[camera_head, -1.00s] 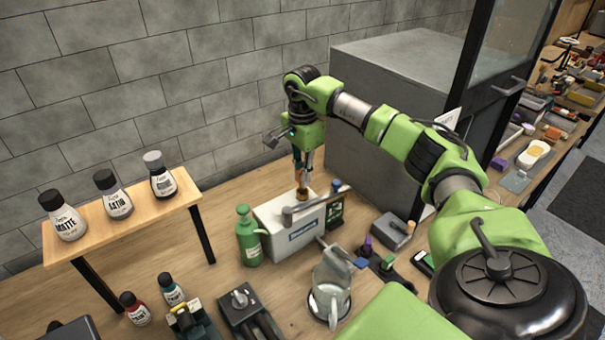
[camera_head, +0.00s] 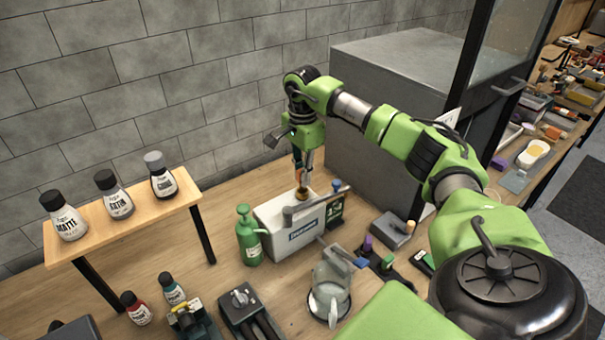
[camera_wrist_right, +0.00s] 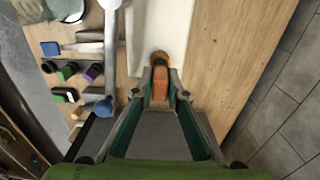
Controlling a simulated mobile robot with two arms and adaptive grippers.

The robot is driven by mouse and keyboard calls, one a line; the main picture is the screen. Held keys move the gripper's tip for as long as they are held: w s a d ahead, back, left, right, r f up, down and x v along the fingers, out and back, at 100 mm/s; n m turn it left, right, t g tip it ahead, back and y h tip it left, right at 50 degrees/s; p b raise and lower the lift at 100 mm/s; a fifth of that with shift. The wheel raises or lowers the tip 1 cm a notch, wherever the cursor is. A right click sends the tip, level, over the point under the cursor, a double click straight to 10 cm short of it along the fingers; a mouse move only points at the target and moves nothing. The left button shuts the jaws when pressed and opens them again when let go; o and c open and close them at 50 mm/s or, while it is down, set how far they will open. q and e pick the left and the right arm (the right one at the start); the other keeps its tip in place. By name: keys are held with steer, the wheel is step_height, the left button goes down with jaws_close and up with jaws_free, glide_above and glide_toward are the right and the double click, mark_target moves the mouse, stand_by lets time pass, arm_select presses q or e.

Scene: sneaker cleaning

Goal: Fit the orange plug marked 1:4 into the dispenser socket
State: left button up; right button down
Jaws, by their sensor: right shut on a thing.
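My right gripper (camera_head: 302,178) points down over the top of the white dispenser (camera_head: 286,240). In the right wrist view the right gripper (camera_wrist_right: 160,88) is shut on the orange plug (camera_wrist_right: 159,84). The plug's far end meets a round brownish ring, the socket (camera_wrist_right: 159,58), on the dispenser's top (camera_wrist_right: 162,25). I cannot tell how deep the plug sits, and its marking is not readable. My left gripper is not in view.
Purple (camera_head: 368,243) and green (camera_head: 388,263) plugs stand at right. A grey cabinet (camera_head: 385,120) rises behind.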

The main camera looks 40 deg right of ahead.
steer(key=shift+f+b, duration=0.85)
steer(key=shift+f, duration=0.75)
steer(key=c, duration=1.9)
jaws_free()
steer(key=shift+r, duration=0.1)
step_height(320, 180, up, 12)
steer(key=shift+f, duration=0.1)
